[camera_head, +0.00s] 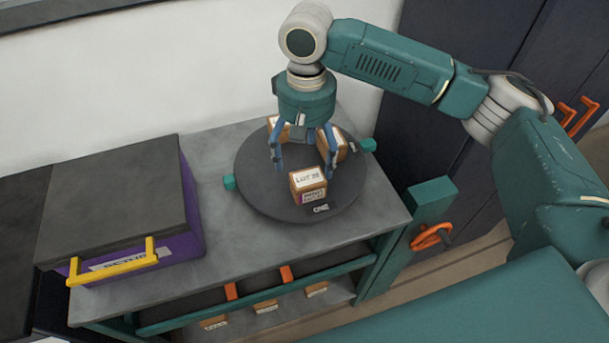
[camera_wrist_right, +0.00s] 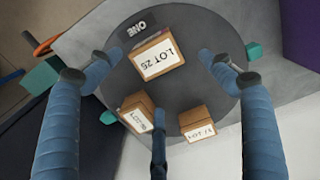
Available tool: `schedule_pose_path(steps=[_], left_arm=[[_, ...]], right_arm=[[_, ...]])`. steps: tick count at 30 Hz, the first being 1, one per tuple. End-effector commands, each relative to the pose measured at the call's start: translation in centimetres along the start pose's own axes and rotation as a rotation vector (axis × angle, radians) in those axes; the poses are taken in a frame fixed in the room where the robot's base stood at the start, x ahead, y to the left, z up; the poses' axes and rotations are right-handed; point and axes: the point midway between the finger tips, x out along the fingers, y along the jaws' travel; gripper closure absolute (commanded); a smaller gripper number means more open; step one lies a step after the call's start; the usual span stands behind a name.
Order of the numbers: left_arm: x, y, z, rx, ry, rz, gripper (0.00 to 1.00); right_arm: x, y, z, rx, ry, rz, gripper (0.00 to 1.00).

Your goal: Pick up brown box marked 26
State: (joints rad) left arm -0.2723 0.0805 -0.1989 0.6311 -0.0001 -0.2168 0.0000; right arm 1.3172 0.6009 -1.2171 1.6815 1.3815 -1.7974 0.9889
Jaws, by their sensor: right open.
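Three brown boxes with white labels stand on a dark round turntable (camera_head: 262,190). The front box (camera_head: 309,184) has a label that reads like LOT 25 in the right wrist view (camera_wrist_right: 157,58), though its last digit is less clear in the head view. The back right box (camera_head: 338,150) has a tilted label in the wrist view (camera_wrist_right: 137,113); it starts with LOT, but I cannot read its number surely. The back left box (camera_head: 282,131) also shows in the wrist view (camera_wrist_right: 197,124), number unclear. My right gripper (camera_head: 304,163) is open and empty above the turntable, behind the front box. My left gripper is out of view.
The turntable sits on a grey table (camera_head: 225,262). A purple case (camera_head: 190,215) with a dark lid and yellow handle stands at the left. Several more boxes (camera_head: 265,307) lie on the shelf below. An orange handwheel (camera_head: 431,236) sits at the table's right side.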

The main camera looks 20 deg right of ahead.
Motion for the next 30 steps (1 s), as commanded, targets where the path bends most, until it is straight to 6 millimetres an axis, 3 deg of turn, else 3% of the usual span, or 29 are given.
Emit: schedule_pose_path(steps=[3, 9, 12, 18, 23, 28, 30], left_arm=[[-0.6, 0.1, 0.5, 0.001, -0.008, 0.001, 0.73], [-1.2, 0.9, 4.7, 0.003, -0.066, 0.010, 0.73], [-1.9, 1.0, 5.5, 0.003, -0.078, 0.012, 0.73], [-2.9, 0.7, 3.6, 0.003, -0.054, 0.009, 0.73], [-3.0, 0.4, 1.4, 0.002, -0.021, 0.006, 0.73], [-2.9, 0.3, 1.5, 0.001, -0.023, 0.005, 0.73], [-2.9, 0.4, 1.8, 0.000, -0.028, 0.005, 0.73]], right_arm=[[1.8, 0.0, 0.1, 0.000, -0.004, 0.001, 0.20], [3.6, 0.0, 0.1, -0.001, -0.002, 0.000, 0.20], [4.5, 0.1, 0.1, -0.001, -0.002, 0.001, 0.20], [7.5, 0.2, 0.1, -0.001, -0.002, 0.001, 0.20], [8.7, 0.2, 0.0, -0.002, -0.001, -0.001, 0.20], [8.8, 0.1, 0.0, -0.002, 0.000, -0.001, 0.20], [8.8, 0.1, 0.0, -0.002, 0.000, -0.001, 0.30]])
